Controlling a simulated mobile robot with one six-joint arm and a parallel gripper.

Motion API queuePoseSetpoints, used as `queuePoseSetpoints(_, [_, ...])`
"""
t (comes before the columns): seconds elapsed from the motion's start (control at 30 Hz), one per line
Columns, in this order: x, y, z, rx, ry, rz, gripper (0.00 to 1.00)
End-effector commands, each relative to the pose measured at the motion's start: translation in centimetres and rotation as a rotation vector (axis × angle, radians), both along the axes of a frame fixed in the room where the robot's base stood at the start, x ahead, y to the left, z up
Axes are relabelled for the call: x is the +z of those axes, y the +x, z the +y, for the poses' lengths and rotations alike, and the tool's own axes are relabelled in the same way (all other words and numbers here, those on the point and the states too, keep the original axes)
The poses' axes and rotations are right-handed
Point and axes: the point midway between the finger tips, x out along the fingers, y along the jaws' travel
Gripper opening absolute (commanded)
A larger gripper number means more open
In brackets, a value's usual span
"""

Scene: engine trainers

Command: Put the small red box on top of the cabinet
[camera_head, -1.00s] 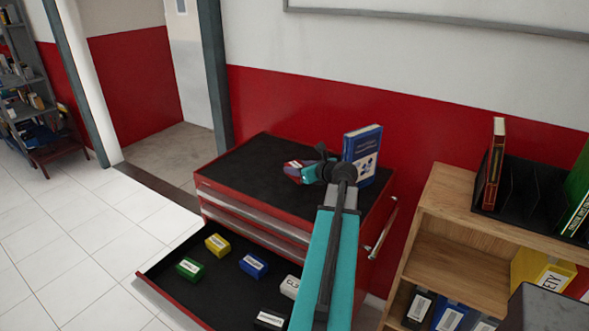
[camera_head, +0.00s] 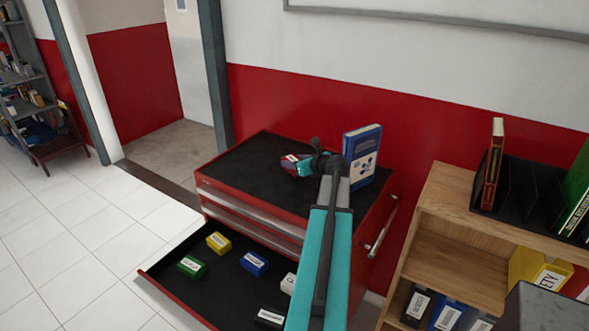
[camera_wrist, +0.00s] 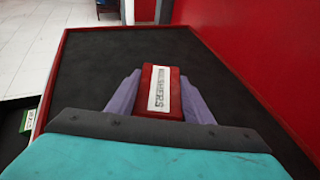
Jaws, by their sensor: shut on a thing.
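The small red box (camera_wrist: 160,92) with a white label is held between the two purple fingers of my gripper (camera_wrist: 159,98) in the wrist view. It also shows as a small red shape (camera_head: 290,159) at the tip of my gripper (camera_head: 296,163) in the head view. The red cabinet (camera_head: 213,185) has a black top, and the box is over this top. I cannot tell whether the box touches the surface. The bottom drawer of the cabinet is pulled open.
A blue book (camera_head: 362,158) stands upright at the back right of the cabinet top. The open drawer holds a yellow box (camera_head: 218,242), a green box (camera_head: 191,266), a blue box (camera_head: 254,263) and others. A wooden shelf (camera_head: 455,250) stands to the right. The left part of the cabinet top is clear.

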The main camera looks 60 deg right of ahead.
Motion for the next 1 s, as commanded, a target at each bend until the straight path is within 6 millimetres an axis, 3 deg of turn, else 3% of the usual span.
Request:
queuePoseSetpoints(0.33, [-3.1, -0.1, 0.1, 0.000, 0.002, 0.001, 0.22])
queuePoseSetpoints(0.83, [-3.7, -0.1, 0.1, 0.001, 0.002, 0.000, 0.22])
queuePoseSetpoints(0.87, [-3.7, -0.1, 0.1, 0.001, 0.002, 0.001, 0.48])
queuePoseSetpoints(0.97, [-3.6, -0.1, 0.1, 0.001, 0.002, 0.001, 0.65])
queuePoseSetpoints(1.0, [-3.6, -0.1, 0.1, 0.001, 0.002, 0.001, 0.65])
